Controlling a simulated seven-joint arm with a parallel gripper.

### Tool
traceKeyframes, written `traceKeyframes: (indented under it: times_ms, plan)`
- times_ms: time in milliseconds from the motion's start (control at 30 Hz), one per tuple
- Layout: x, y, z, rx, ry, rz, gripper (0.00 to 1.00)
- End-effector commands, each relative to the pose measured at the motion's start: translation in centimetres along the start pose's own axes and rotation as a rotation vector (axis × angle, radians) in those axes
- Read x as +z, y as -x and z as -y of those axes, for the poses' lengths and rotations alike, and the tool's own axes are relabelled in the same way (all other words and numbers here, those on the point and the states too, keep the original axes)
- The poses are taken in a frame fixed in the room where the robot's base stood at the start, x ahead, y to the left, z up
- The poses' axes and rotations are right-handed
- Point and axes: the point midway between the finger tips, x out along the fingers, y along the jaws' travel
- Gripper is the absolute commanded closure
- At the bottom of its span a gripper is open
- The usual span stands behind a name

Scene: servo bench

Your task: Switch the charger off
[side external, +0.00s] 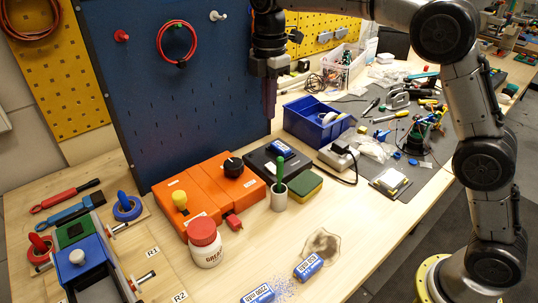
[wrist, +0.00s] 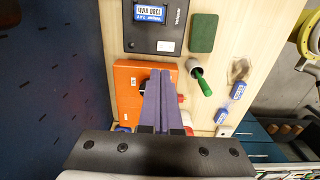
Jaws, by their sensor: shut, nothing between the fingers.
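The charger appears to be the black box (side external: 262,163) with a blue battery pack (side external: 281,148) on its top; it also shows at the top of the wrist view (wrist: 172,40), its battery labelled 1300 mAh (wrist: 150,12). My gripper (side external: 270,115) is shut and empty, pointing down in the air behind the black box in the side view. In the wrist view its purple fingers (wrist: 160,74) lie together in front of the orange box (wrist: 128,85), hiding part of it.
Orange boxes (side external: 200,187) with a black knob (side external: 233,167) and yellow button (side external: 180,199) stand left of the charger. A cup with a green tool (side external: 279,198), a sponge (side external: 304,187) and a red-lidded jar (side external: 205,246) stand in front. A blue pegboard (side external: 170,90) rises behind.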

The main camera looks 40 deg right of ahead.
Motion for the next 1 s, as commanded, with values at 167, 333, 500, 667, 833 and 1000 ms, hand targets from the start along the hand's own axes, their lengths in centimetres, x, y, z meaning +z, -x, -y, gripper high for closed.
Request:
traceKeyframes:
  times_ms: [167,333,500,667,833,1000]
  plan:
    - [0.0,0.0,0.1,0.0,-0.001,0.0,1.0]
    - [0.0,0.2,0.5,0.0,-0.001,0.0,1.0]
    - [0.0,0.5,1.2,0.0,-0.001,0.0,1.0]
    - [0.0,0.5,1.6,-0.001,-0.001,0.0,1.0]
    - [0.0,0.5,1.6,0.0,-0.001,0.0,1.0]
    - [0.0,0.9,1.6,0.002,-0.001,0.0,1.0]
